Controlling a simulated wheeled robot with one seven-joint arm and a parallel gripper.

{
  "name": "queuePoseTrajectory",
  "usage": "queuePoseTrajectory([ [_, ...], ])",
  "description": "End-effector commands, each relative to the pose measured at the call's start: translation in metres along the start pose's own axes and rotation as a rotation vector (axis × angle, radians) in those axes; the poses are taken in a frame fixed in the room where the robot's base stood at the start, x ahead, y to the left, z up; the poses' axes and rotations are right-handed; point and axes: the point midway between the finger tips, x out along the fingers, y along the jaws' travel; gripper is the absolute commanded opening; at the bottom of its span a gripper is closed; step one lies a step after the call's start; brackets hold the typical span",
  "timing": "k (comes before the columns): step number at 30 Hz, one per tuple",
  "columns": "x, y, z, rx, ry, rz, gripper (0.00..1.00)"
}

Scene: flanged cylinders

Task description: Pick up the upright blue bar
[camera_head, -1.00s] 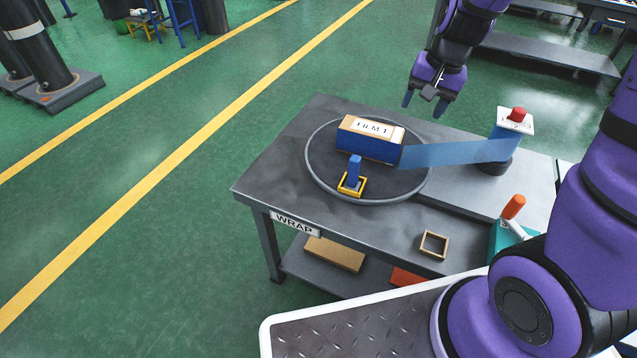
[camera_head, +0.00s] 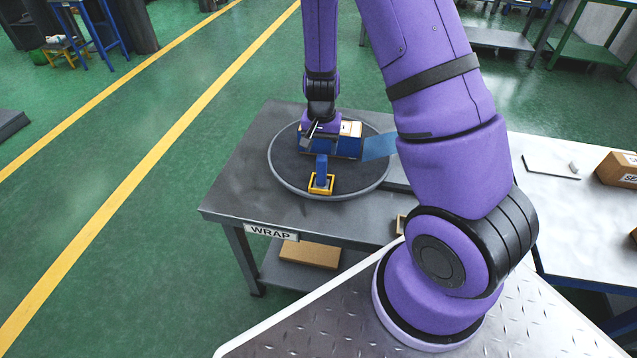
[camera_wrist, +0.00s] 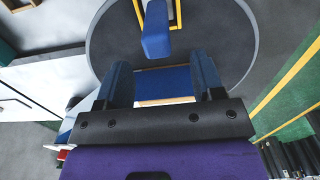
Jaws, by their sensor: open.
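The blue bar (camera_head: 321,166) stands upright in a small yellow square frame (camera_head: 321,190) on the round turntable (camera_head: 285,182). In the wrist view the bar (camera_wrist: 156,32) shows just beyond my fingertips, roughly in line with the gap between them, and the yellow frame (camera_wrist: 180,14) is partly hidden behind it. My gripper (camera_wrist: 161,64) is open with nothing between its fingers. In the head view my gripper (camera_head: 313,138) is low over the turntable, close behind the bar; its fingers are hard to make out there. I see no contact with the bar.
A blue-sided box (camera_head: 348,147) with a cardboard top sits behind the bar on the turntable, very close to my gripper. A blue film strip (camera_head: 379,147) runs right from it. The grey table's (camera_head: 235,185) left part is clear.

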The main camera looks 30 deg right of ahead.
Motion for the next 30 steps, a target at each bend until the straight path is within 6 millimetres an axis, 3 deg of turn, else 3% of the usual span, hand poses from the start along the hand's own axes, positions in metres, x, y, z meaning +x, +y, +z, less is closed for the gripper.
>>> queuePoseTrajectory([
  [10, 0.028, 0.001, 0.002, 0.001, -0.002, 0.0, 0.62],
  [18, 0.063, 0.002, 0.006, 0.0, -0.002, 0.0, 0.62],
  [29, 0.071, 0.001, 0.006, 0.0, 0.001, -0.001, 0.62],
  [30, 0.071, 0.001, 0.006, 0.0, 0.001, -0.001, 0.55],
])
